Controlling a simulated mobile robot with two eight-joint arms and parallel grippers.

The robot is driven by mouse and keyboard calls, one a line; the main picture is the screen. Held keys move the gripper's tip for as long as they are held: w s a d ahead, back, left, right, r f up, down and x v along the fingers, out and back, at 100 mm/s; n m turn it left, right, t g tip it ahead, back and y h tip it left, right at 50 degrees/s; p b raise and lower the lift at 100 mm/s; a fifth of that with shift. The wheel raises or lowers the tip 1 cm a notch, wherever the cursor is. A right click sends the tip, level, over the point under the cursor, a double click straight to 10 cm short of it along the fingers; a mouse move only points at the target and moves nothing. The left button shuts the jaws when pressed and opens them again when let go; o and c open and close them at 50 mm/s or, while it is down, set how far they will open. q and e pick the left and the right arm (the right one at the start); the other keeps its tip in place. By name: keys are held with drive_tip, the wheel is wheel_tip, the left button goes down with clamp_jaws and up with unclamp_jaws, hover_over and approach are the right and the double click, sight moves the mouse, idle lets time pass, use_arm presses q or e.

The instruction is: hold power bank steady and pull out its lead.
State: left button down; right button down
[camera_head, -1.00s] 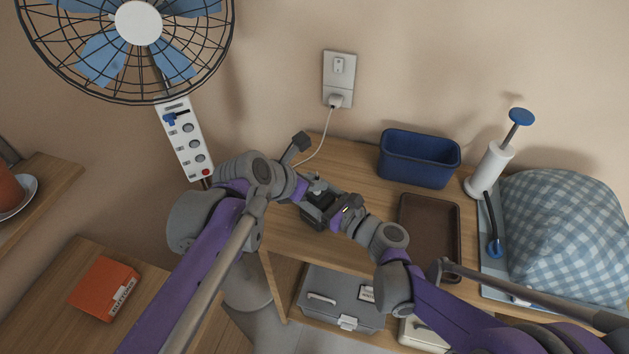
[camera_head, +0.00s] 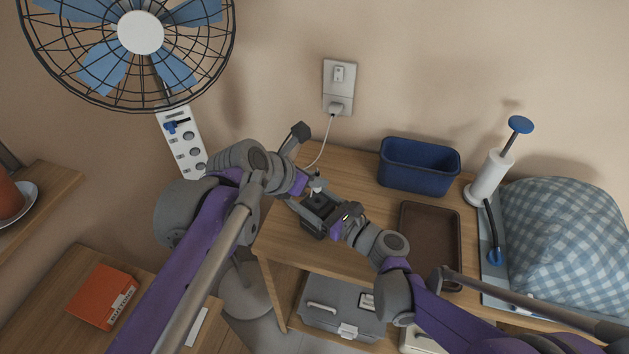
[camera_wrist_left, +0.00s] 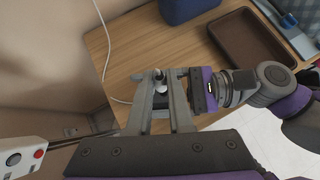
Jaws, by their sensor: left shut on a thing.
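The power bank (camera_head: 321,203) is a small dark block over the left part of the wooden table. My right gripper (camera_head: 326,212) comes from the lower right with its jaws around the power bank; it also shows in the left wrist view (camera_wrist_left: 203,88). The lead (camera_head: 326,147) is white and runs from the wall socket down behind my left gripper. My left gripper (camera_head: 314,186) is just behind the power bank, shut on the lead's pale plug (camera_wrist_left: 159,77). The fingers hide part of the plug, and I cannot tell whether it still sits in the power bank.
On the wooden table (camera_head: 362,205) stand a blue bin (camera_head: 418,165), a brown tray (camera_head: 430,240) and a white pump (camera_head: 490,178). A checked cushion (camera_head: 570,235) lies right. A fan (camera_head: 140,35) and power strip (camera_head: 181,140) are left. A grey toolbox (camera_head: 340,305) sits below.

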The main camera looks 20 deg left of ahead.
use_arm(q)
drive_tip(key=shift+r, duration=1.6)
drive_tip(key=w+a+f, duration=0.2)
drive_tip(key=w+f, duration=0.2)
drive_tip(key=w, duration=0.2)
drive_tip(key=w+a+f, duration=0.3)
drive_tip(key=w+f, duration=0.2)
drive_tip(key=w, duration=0.2)
drive_tip(key=shift+w+f, duration=0.15)
drive_tip(key=shift+w, duration=0.1)
drive_tip(key=shift+f, duration=3.9)
